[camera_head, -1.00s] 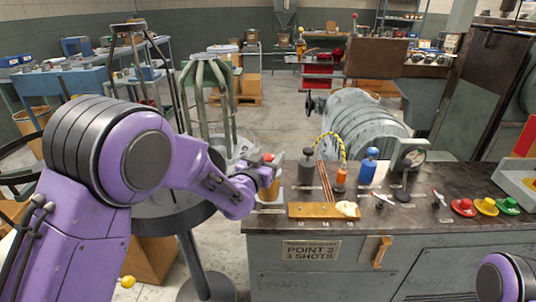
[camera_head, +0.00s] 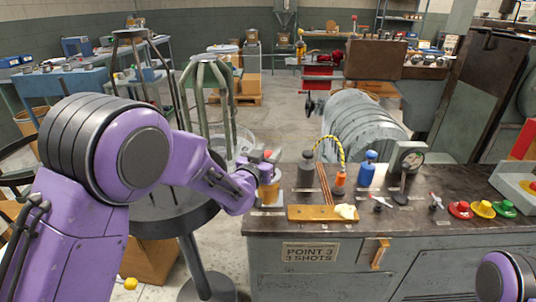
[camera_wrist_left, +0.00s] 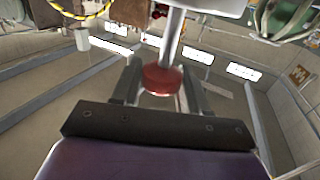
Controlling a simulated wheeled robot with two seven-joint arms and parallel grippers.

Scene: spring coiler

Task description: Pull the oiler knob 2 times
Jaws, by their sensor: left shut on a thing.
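The oiler (camera_head: 269,189) is an amber cup at the left end of the dark bench top. Its red knob (camera_head: 267,155) stands above the cup, partly hidden by my left gripper (camera_head: 262,164). In the left wrist view the red knob (camera_wrist_left: 162,81) sits between the two dark fingers of my left gripper (camera_wrist_left: 158,88), which is shut on it. A length of grey rod (camera_wrist_left: 172,38) shows between the knob and the pale body at the top of that view. My right gripper is out of view; only a purple part of my right arm shows at the lower right.
A brass plate (camera_head: 308,213) with a pale lump lies by the bench's front edge.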

